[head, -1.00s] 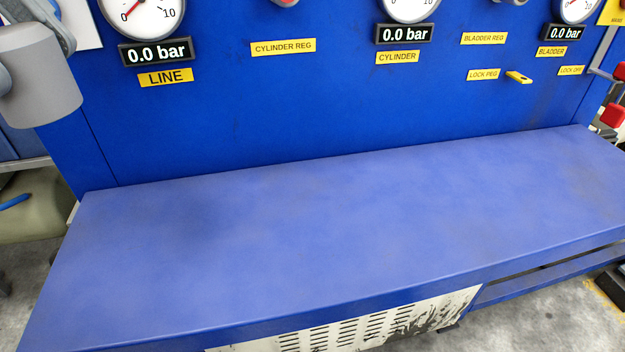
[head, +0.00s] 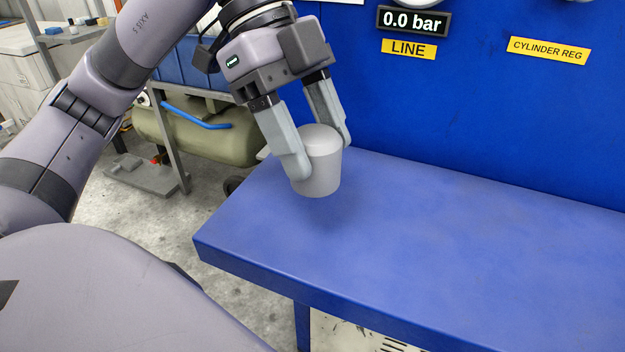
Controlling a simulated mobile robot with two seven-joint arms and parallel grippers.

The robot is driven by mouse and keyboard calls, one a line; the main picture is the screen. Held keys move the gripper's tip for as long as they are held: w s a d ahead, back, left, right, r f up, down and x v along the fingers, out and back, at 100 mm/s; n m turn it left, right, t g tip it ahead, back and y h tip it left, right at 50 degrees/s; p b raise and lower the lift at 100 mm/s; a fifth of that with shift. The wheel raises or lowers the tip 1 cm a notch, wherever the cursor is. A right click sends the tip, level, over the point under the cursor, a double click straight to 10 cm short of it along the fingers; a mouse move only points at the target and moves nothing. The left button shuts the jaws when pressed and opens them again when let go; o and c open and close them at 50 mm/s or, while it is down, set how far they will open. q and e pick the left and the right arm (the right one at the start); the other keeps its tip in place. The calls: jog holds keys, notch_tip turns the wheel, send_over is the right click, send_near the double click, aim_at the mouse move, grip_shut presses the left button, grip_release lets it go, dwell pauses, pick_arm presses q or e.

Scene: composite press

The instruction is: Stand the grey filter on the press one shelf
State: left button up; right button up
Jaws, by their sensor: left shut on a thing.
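The grey filter (head: 320,172), a smooth cup-like cylinder with a rounded top, is upright between the fingers of my left gripper (head: 318,150). The gripper is shut on it from above. The filter is over the left end of the blue press shelf (head: 450,240), with a soft shadow beneath it. I cannot tell whether its base touches the shelf or hangs just above it. My right gripper is not in view.
The blue press panel (head: 480,110) rises behind the shelf, with a 0.0 bar readout (head: 414,21) and a LINE label (head: 409,49). The shelf to the right of the filter is clear. A green tank (head: 200,135) stands on the floor at the left, past the shelf's edge.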

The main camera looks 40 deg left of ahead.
pick_arm(q)
notch_tip(320, 180, down, 5)
jog(key=shift+r+b, duration=0.1)
jog(key=shift+b, duration=0.45)
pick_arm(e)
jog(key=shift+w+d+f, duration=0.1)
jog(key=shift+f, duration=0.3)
pick_arm(q)
jog(key=o, duration=1.1)
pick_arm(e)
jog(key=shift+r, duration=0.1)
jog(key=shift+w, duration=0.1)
pick_arm(q)
jog(key=p+v, duration=0.2)
jog(key=v, duration=1)
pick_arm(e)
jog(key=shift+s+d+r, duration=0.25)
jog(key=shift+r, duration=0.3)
